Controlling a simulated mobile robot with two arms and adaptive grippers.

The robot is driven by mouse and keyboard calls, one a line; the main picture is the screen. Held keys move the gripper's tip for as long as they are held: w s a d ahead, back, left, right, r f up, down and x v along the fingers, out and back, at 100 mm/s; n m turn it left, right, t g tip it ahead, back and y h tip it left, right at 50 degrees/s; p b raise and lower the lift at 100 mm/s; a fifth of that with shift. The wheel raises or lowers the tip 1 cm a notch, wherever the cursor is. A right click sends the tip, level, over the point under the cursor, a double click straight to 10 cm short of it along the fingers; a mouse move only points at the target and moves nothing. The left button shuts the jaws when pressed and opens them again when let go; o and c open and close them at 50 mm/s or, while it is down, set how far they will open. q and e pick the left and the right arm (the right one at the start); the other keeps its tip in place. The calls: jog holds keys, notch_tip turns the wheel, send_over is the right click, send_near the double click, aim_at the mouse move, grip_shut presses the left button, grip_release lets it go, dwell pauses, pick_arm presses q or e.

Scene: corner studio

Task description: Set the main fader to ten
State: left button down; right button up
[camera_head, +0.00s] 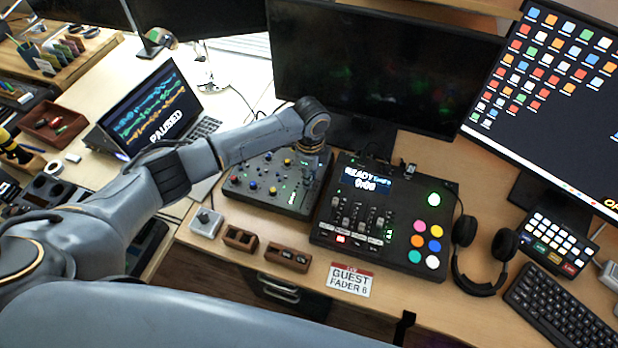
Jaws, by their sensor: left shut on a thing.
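A dark grey mixer (262,188) with several coloured knobs sits on the desk left of a black console. My left arm reaches in from the left, and its gripper (306,172) points down over the mixer's right end. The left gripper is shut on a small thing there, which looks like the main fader. The fader cap and its scale are hidden by the fingers, so its setting cannot be read. My right gripper is not in view.
The black console (330,232) has several faders, coloured pads and a screen reading READY. A GUEST FADER card (350,280) lies in front. Headphones (478,262) and a keyboard (560,310) are to the right. A dark monitor (385,70) stands behind; a laptop (150,108) is left.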

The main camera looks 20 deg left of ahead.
pick_arm(q)
jog(key=c, duration=1.4)
grip_release()
jog(key=shift+w+r, duration=0.1)
jog(key=shift+w, duration=0.15)
jog(key=shift+o, duration=1)
jog(key=shift+r, duration=0.2)
notch_tip(320, 180, up, 11)
jog(key=shift+r, duration=0.2)
